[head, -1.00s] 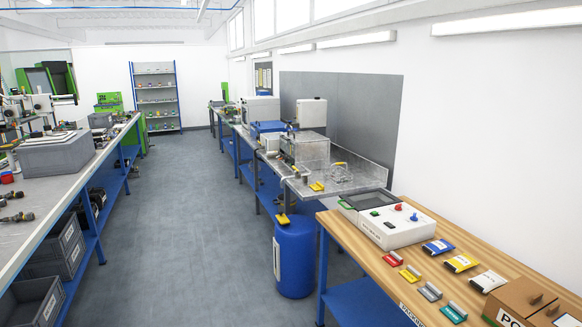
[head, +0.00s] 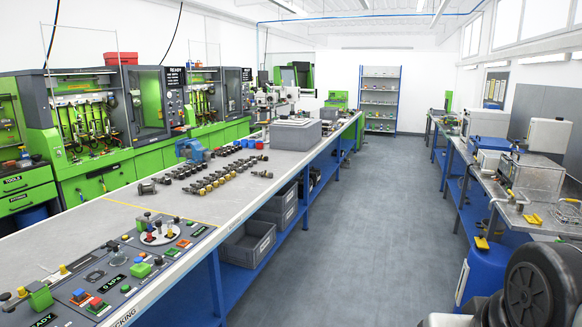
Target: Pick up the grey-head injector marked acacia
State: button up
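Several small injectors (head: 215,178) lie in rows on the long grey workbench (head: 315,158) in the head view. Their bodies look dark and brassy. A darker, greyish one (head: 147,188) lies apart at the left end, and another single one (head: 262,174) lies to the right. No marking is legible at this size, so I cannot tell which is the grey-head injector marked acacia. My gripper is not in view. Only a dark part of my own arm shows at the lower right, away from the injectors.
A control panel (head: 95,268) with coloured knobs and blocks covers the bench's near end. Behind the injectors stand a blue vise (head: 190,150) and small coloured caps. A grey crate (head: 295,133) stands farther along. Green test machines line the left. The aisle floor (head: 365,215) is clear.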

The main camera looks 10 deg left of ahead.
aim_at(250, 165)
jog(key=i+u, duration=0.2)
jog(key=u, duration=0.2)
jog(key=i+u, duration=0.2)
jog(key=u, duration=0.15)
jog(key=i+u, duration=0.2)
jog(key=u, duration=0.2)
jog(key=i+l, duration=0.3)
jog(key=i, duration=0.2)
jog(key=i+l, duration=0.35)
jog(key=i, duration=0.15)
jog(key=i+l, duration=0.3)
jog(key=i, duration=0.15)
jog(key=i+l, duration=0.35)
jog(key=i, duration=0.15)
jog(key=i+l+z, duration=0.1)
jog(key=i+l, duration=0.2)
jog(key=i, duration=0.2)
jog(key=i+l, duration=0.3)
jog(key=i, duration=0.2)
jog(key=z, duration=5.6)
